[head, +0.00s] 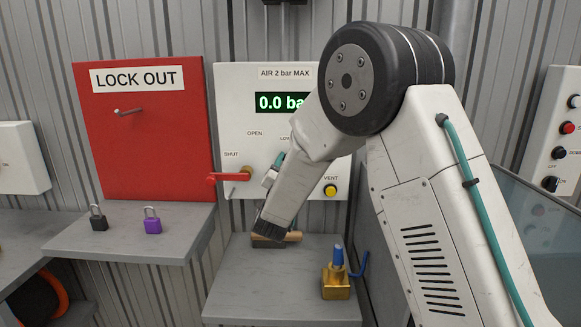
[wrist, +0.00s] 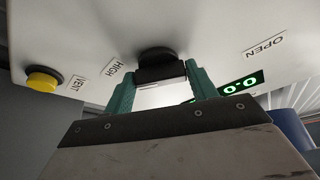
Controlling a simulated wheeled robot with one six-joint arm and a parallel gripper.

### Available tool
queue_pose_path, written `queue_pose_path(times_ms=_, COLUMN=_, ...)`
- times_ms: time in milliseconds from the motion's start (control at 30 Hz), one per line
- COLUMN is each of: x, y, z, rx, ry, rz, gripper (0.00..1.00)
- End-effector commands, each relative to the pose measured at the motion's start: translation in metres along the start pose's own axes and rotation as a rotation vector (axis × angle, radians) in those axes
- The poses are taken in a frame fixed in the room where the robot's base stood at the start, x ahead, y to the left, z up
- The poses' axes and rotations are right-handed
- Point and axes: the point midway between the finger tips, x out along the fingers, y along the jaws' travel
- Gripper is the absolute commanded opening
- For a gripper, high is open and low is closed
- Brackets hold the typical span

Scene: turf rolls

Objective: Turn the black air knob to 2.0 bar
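The black air knob (wrist: 158,67) sticks out of the white panel (head: 235,110) in the wrist view; in the head view my arm hides it. My gripper (wrist: 157,75) has its two teal fingers apart, one on each side of the knob. I cannot tell whether they touch it. In the head view my gripper (head: 279,164) is close to the panel face, partly hidden by my wrist. The green display (head: 279,102) reads 0.0, its right part covered by my arm. It also shows upside down in the wrist view (wrist: 240,86).
A red lever (head: 228,176) and a yellow vent button (head: 330,190) are on the panel. A brass fitting (head: 336,283) with a blue top stands on the grey shelf (head: 260,295) below. Two padlocks (head: 99,219) (head: 152,221) stand on the left shelf under a red board (head: 145,150).

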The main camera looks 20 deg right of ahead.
Motion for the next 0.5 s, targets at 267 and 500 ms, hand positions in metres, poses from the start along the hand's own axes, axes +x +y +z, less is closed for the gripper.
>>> queue_pose_path(times_ms=267, x=0.0, y=0.0, z=0.0, rx=-0.001, ry=0.0, rz=0.0, gripper=0.76)
queue_pose_path(times_ms=500, x=-0.017, y=-0.001, z=0.001, rx=-0.001, ry=-0.002, rz=-0.001, gripper=0.76)
